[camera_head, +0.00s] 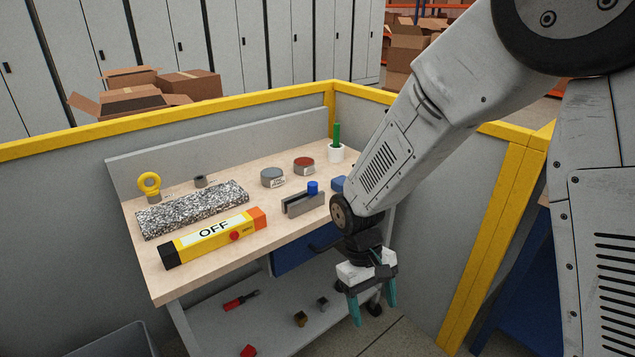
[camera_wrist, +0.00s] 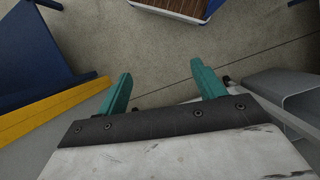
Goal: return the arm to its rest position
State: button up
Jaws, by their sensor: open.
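My arm reaches down from the upper right in the head view. My gripper (camera_head: 372,303) hangs at its end, pointing down, in front of the workbench's right front edge. Its two teal fingers are apart with nothing between them. In the wrist view my gripper (camera_wrist: 165,88) also shows open and empty above the floor (camera_wrist: 175,55). The gripper is apart from the workbench top (camera_head: 150,270) and from the things on it.
The bench holds a yellow OFF device (camera_head: 214,237), a speckled slab (camera_head: 193,209), a yellow ring (camera_head: 149,183), tins and a grey clamp-like block (camera_head: 303,204). Small parts lie on the lower shelf (camera_head: 270,322). Yellow-topped partitions (camera_head: 490,235) stand behind and right.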

jog(key=s+d+r+m+t+y, duration=0.1)
jog(key=s+d+r+m+t, duration=0.1)
jog(key=s+d+r, duration=0.5)
jog(key=s+d+r+m+t+y, duration=0.1)
jog(key=s+d+r+m+t, duration=0.1)
jog(key=s+d+r, duration=0.6)
notch_tip(320, 180, up, 8)
jog(key=shift+s+d+f+m+t, duration=0.2)
jog(key=shift+s+m+t, duration=0.2)
jog(key=shift+s+m, duration=0.5)
jog(key=shift+s, duration=0.15)
